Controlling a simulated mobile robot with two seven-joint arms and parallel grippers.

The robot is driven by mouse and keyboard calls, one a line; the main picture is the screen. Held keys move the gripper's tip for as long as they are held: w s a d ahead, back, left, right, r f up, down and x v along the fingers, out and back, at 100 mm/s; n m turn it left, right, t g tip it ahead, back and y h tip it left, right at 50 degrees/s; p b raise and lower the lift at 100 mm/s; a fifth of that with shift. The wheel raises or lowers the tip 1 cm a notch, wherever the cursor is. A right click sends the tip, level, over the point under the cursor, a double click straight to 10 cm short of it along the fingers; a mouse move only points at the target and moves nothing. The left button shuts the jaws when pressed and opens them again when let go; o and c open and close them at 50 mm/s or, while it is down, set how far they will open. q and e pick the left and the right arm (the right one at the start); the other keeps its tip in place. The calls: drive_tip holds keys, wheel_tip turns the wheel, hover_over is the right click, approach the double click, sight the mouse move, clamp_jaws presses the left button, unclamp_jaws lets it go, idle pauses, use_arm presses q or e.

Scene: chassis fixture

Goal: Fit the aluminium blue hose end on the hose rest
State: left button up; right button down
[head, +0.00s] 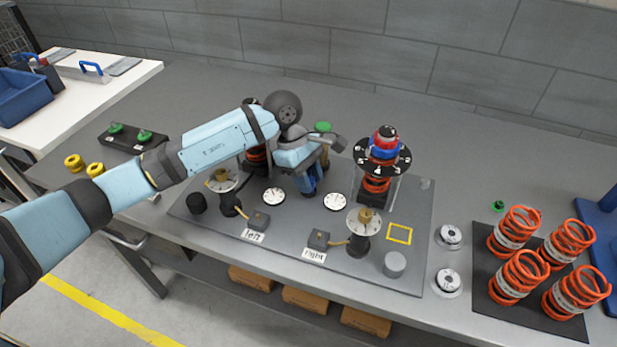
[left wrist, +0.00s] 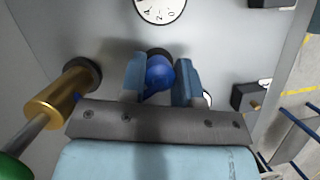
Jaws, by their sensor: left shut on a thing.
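My left gripper (head: 309,189) points down over the middle of the grey fixture plate (head: 300,235). It is shut on the blue hose end (left wrist: 159,74), which shows as a rounded blue piece between the two fingers (left wrist: 158,85) in the left wrist view. A dark round piece (left wrist: 158,52) shows just beyond the hose end; I cannot tell whether the two touch or whether it is the hose rest. In the head view the hand and fingers hide the hose end and the spot under it. My right gripper is in neither view.
A brass post with a green top (head: 323,127) stands close behind the hand. White dials (head: 335,201) lie near the fingers. Two gauge stands and a spring tower with a black numbered disc (head: 382,157) rise from the plate. Orange springs (head: 517,277) stand on a dark mat at right.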

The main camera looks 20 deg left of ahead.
use_arm(q)
drive_tip(key=shift+f+b, duration=0.15)
drive_tip(key=shift+b, duration=0.45)
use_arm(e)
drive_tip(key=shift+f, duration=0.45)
use_arm(q)
drive_tip(key=shift+b, duration=0.7)
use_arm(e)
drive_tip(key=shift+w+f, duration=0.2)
